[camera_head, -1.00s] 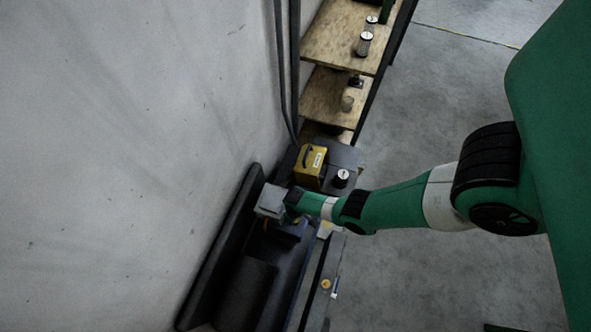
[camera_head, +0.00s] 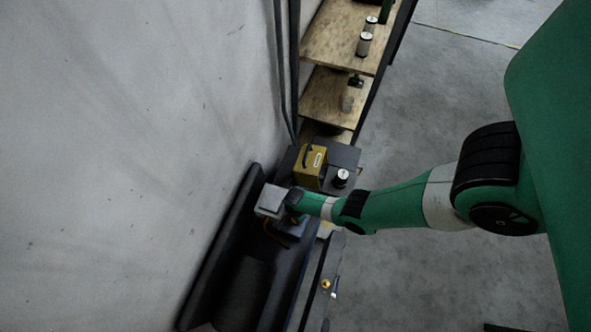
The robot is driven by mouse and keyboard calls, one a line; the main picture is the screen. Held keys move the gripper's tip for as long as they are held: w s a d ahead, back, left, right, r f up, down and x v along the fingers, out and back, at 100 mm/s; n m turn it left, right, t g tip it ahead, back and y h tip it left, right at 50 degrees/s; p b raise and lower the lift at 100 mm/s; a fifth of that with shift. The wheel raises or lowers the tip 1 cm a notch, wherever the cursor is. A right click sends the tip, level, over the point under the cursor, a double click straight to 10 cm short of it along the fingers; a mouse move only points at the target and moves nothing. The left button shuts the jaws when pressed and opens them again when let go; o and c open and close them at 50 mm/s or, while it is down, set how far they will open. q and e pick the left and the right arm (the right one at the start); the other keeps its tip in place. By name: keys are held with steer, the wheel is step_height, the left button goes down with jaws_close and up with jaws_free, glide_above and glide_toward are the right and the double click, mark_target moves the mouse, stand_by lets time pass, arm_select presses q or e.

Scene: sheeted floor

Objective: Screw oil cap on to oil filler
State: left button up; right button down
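One green arm comes in from the right, so I take it as my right arm. Its wrist and grey gripper housing (camera_head: 270,200) are over a dark machine (camera_head: 292,262) by the wall. The fingers are hidden under the housing, so I cannot see whether they hold anything. I cannot make out an oil cap or an oil filler; the gripper and arm may cover them. A small orange-yellow round spot (camera_head: 326,284) shows on the machine's right edge. My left gripper is not in view.
A yellow box (camera_head: 310,166) and a white-topped jar (camera_head: 341,178) stand on a dark surface beyond the arm. Wooden shelves (camera_head: 335,38) behind hold several small jars. A grey wall (camera_head: 120,150) closes the left side. The floor (camera_head: 450,90) at right is open.

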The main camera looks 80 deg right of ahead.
steer(key=shift+c, duration=1.8)
jaws_free()
steer(key=shift+c, duration=0.2)
steer(key=shift+c, duration=0.6)
